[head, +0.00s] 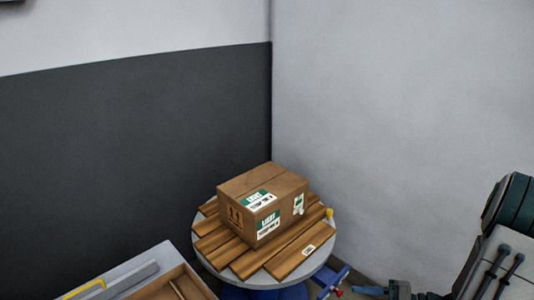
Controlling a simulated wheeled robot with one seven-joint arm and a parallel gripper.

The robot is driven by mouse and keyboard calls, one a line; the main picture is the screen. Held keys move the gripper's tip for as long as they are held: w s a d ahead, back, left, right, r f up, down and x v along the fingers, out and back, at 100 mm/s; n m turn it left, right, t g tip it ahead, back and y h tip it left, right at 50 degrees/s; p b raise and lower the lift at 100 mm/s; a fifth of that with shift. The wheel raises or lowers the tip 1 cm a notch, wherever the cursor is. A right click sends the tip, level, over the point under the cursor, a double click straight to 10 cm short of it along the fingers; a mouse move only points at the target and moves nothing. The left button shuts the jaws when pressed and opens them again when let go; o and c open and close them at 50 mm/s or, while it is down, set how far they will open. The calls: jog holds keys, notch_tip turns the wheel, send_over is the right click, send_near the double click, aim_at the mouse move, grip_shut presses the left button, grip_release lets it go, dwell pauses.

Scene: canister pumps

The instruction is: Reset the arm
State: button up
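I cannot make out my gripper for certain in the head view. A dark grey part with a narrow end (395,290) shows at the bottom edge, right of centre, cut off by the frame. I cannot tell what it belongs to. At the right edge stands a dark green and grey body (508,225) with black rods on a light panel, also cut off. No canister pump can be clearly identified.
A cardboard box (245,197) with labels sits on wooden planks (292,253) on a round grey table (326,246). A grey-edged tray (130,280) is at the lower left. Blue metal parts (332,280) show beside the table. Walls meet in a corner behind.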

jog(key=s+a+r+n+g+h+p, duration=0.1)
jog(key=s+a+r+n+h+p, duration=0.1)
jog(key=r+p, duration=0.6)
jog(key=s+a+r+n+g+h+p, duration=0.1)
jog(key=s+a+r+n+h+p, duration=0.2)
jog(key=r, duration=1.7)
jog(key=s+a+r+n+h+p, duration=0.2)
jog(key=a+r+n+h+p, duration=0.2)
jog(key=r+h+p, duration=0.5)
notch_tip(320, 180, up, 5)
jog(key=n+p, duration=0.2)
jog(key=p, duration=0.3)
jog(key=shift+s+g, duration=0.3)
jog(key=shift+g, duration=0.1)
